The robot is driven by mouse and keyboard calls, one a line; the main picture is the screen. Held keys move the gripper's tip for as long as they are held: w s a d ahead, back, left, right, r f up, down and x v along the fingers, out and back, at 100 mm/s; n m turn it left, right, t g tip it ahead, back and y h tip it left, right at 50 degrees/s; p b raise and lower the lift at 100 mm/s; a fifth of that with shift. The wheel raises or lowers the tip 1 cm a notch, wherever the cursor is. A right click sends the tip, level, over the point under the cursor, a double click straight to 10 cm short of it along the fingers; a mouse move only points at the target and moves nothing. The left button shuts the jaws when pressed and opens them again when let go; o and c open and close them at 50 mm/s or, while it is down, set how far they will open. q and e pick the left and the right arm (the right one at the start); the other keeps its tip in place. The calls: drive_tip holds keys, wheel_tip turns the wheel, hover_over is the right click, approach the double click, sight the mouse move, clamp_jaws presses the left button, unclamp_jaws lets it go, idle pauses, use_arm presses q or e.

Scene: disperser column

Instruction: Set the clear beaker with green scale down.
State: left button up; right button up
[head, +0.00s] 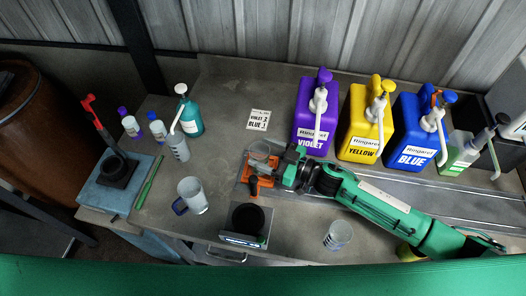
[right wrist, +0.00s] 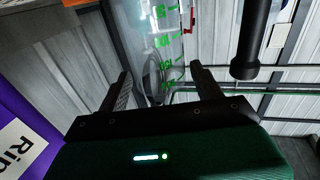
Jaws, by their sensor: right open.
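The clear beaker with green scale (right wrist: 160,40) shows large in the right wrist view, with green marks up its wall. In the head view a clear beaker (head: 259,150) is at the right gripper, partly hidden by it. My right gripper (head: 259,171) is open, its two fingers on either side of the beaker. In the right wrist view the fingers (right wrist: 160,80) stand apart, with the beaker's wall between and beyond them. I cannot tell whether they touch it. My left gripper is not in view.
Violet (head: 316,118), yellow (head: 364,125) and blue (head: 416,130) pump jugs stand behind my right arm. A scale with a dark round top (head: 247,222) is in front of the gripper. A mug (head: 192,195) and another beaker (head: 338,235) stand nearby. A card (head: 258,119) lies behind.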

drive_tip(key=v, duration=1.1)
drive_tip(key=shift+s+d+p, duration=0.15)
drive_tip(key=shift+d+p, duration=0.1)
drive_tip(key=shift+p, duration=0.2)
